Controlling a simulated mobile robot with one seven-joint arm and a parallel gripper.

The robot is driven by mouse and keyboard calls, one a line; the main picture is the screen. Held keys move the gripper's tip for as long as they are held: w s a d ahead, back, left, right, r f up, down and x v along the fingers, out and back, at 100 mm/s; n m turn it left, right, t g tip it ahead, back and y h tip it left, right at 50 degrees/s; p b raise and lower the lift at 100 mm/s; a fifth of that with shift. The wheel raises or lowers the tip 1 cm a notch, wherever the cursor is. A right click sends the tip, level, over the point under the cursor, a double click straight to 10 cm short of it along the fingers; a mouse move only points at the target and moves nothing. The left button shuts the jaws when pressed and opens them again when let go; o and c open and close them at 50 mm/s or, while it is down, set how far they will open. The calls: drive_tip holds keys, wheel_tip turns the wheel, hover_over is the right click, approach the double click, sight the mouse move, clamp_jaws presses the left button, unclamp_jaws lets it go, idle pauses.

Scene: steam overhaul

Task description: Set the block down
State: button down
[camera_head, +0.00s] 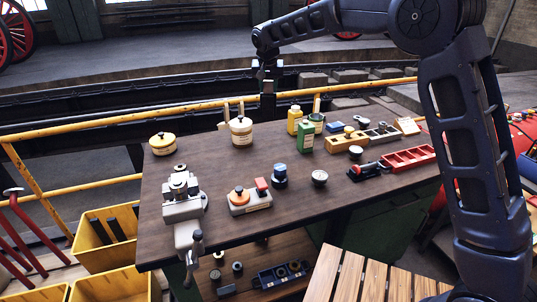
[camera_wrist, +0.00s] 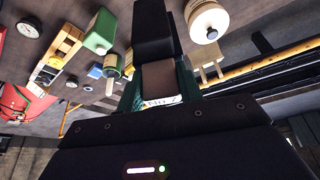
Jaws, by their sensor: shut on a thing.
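My gripper (camera_head: 268,78) hangs in the air near the yellow rail, behind the far edge of the workbench (camera_head: 225,185) as seen in the head view. In the wrist view my gripper (camera_wrist: 160,92) is shut on a small block (camera_wrist: 161,80), brownish-grey with a pale lettered strip along its lower edge. The block sits between the green-edged fingers, and a dark finger part partly hides it. In the head view the block is too small and dark to make out clearly.
The yellow rail (camera_head: 130,125) runs behind. Bare wood shows mid-bench.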

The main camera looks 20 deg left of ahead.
sight(269, 118)
wheel_tip(269, 118, down, 20)
idle(0.7)
drive_tip(key=c, duration=0.9)
unclamp_jaws()
drive_tip(key=v, duration=1.2)
drive_tip(key=shift+r, duration=0.1)
drive_tip(key=shift+w, duration=0.1)
